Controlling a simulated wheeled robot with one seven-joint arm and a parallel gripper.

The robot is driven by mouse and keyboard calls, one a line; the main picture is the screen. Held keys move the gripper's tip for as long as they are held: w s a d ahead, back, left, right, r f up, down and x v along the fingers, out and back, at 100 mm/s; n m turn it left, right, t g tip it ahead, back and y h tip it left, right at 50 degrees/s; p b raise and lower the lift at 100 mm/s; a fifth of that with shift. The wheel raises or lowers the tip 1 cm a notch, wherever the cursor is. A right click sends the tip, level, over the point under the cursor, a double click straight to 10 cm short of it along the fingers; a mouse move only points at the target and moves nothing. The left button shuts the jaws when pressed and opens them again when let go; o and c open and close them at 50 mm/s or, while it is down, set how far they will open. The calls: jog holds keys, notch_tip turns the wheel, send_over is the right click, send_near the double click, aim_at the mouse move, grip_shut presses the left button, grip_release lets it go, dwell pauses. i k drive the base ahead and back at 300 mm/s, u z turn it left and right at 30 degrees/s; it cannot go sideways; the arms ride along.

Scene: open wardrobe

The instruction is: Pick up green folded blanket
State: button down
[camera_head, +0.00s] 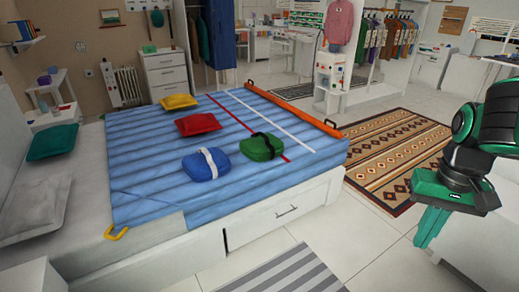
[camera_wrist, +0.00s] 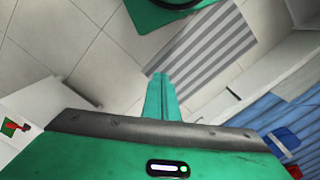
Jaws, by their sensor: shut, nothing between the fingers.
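The green folded blanket (camera_head: 262,147), with a dark strap around it, lies on the blue striped bed cover near the bed's right side. My gripper (camera_head: 420,243) is over the floor to the right of the bed, well apart from the blanket. In the wrist view its green fingers (camera_wrist: 160,78) are together, with nothing held. The green blanket is not clearly visible in the wrist view.
A blue folded item with a white band (camera_head: 207,163) lies left of the green blanket. Red (camera_head: 198,124) and yellow (camera_head: 179,101) cushions lie behind. An orange rail (camera_head: 295,111) edges the bed. A grey striped mat (camera_head: 290,275) lies on the floor in front.

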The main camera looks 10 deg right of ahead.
aim_at(262, 144)
jog(key=z, duration=2.25)
jog(key=i, duration=1.8)
jog(key=u, duration=2.25)
